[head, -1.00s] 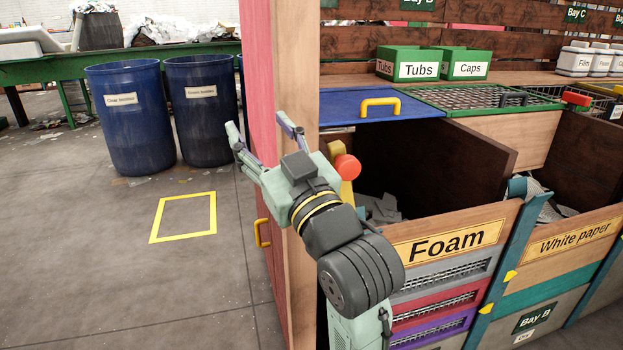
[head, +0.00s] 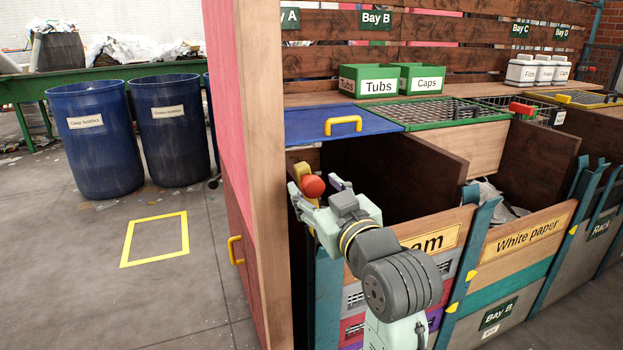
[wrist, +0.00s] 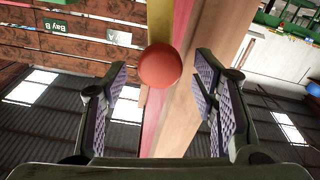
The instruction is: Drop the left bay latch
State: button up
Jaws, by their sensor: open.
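The latch is a yellow lever (head: 304,172) with a round red knob (head: 313,187), at the wooden post on the left end of the bays. In the wrist view the red knob (wrist: 159,66) shows between the two fingertips (wrist: 160,78), with visible gaps on both sides. The fingers do not touch it there. My wrist hides the lower part of the lever and part of the Foam sign (head: 432,240).
The wooden post (head: 262,180) stands close left of my gripper. A blue lid with a yellow handle (head: 343,125) lies above the bay. The White paper bay (head: 527,235) is to the right. Blue barrels (head: 97,150) and open floor with a yellow square (head: 155,238) are at left.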

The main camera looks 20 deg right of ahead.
jog(key=shift+w, duration=1.45)
jog(key=shift+c, duration=0.3)
grip_shut()
